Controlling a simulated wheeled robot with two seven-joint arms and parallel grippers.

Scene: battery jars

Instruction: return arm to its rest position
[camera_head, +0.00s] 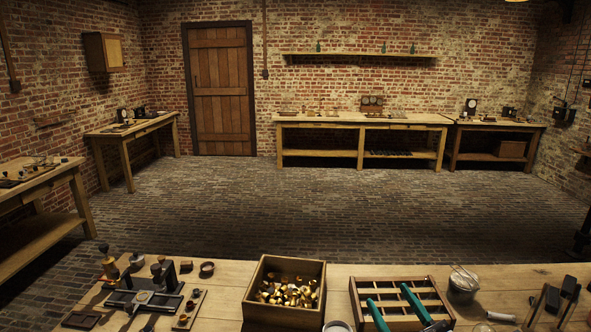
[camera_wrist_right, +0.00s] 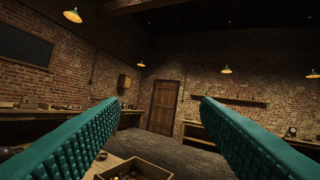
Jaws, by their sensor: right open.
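My right gripper (camera_head: 387,293) shows in the head view at the bottom, right of centre, as two teal fingers over a slatted wooden rack. In the right wrist view its two ribbed teal fingers (camera_wrist_right: 160,100) stand wide apart with nothing between them. They point out toward the far wall and door, above the bench. A small grey part of my right arm shows at the bottom edge of the head view. My left gripper is not in view.
On the near bench (camera_head: 345,275) stand a wooden box (camera_head: 286,262) of brass pieces, the slatted rack (camera_head: 440,302), a metal jar (camera_head: 462,291) and a dark apparatus (camera_head: 145,297). Dark upright tools (camera_head: 551,300) are at the right. The brick floor (camera_head: 300,205) beyond is clear.

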